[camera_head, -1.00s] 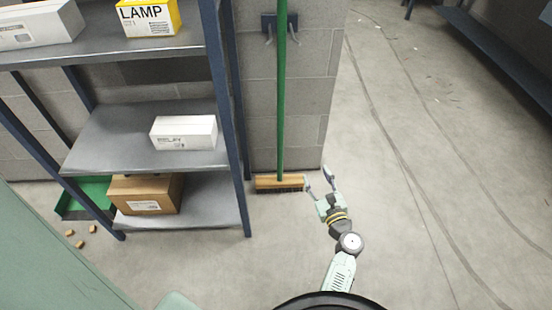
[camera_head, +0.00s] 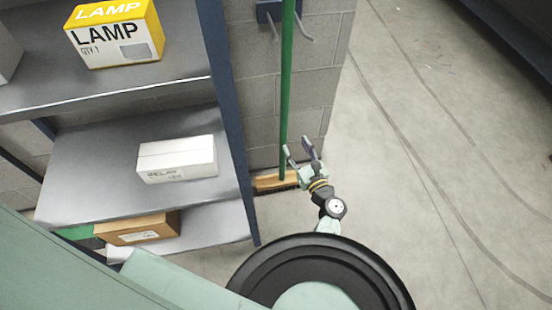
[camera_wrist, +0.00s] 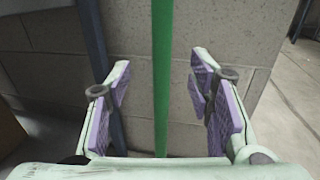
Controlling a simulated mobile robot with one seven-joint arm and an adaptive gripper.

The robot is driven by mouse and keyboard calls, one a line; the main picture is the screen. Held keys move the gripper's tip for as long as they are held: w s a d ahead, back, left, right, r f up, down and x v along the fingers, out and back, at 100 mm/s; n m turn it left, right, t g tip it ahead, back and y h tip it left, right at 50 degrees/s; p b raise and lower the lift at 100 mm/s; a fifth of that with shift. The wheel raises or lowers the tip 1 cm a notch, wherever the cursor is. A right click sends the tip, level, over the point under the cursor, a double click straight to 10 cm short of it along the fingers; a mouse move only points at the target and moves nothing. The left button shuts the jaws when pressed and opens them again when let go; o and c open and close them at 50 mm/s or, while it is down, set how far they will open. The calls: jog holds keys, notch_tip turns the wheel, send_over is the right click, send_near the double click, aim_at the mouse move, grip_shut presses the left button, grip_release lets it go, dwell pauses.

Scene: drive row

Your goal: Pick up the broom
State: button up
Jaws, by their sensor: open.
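The broom (camera_head: 286,95) stands upright against the grey block wall, its green handle running up past a wall hook. Its wooden head (camera_head: 268,181) is on the floor, partly hidden by my gripper and the shelf post. My gripper (camera_head: 298,148) is open and empty, just in front of the lower handle in the head view. In the wrist view the green handle (camera_wrist: 161,75) stands upright between the two spread fingers of my gripper (camera_wrist: 163,92), beyond the fingertips as far as I can tell. I see no contact.
A metal shelf rack (camera_head: 90,195) stands close on the left, with a lamp box (camera_head: 113,35), a white relay box (camera_head: 177,158) and a cardboard box (camera_head: 138,229). A hook (camera_head: 270,12) is fixed to the wall. Open floor (camera_head: 420,180) lies to the right.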

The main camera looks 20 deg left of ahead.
aim_at(286, 127)
jog(key=x, duration=0.4)
jog(key=shift+w+a+r, duration=0.1)
jog(key=shift+w+a, duration=0.1)
jog(key=shift+a, duration=0.1)
jog(key=p+x, duration=0.1)
jog(key=x, duration=0.5)
jog(key=shift+w, duration=0.25)
grip_shut()
dwell(0.5)
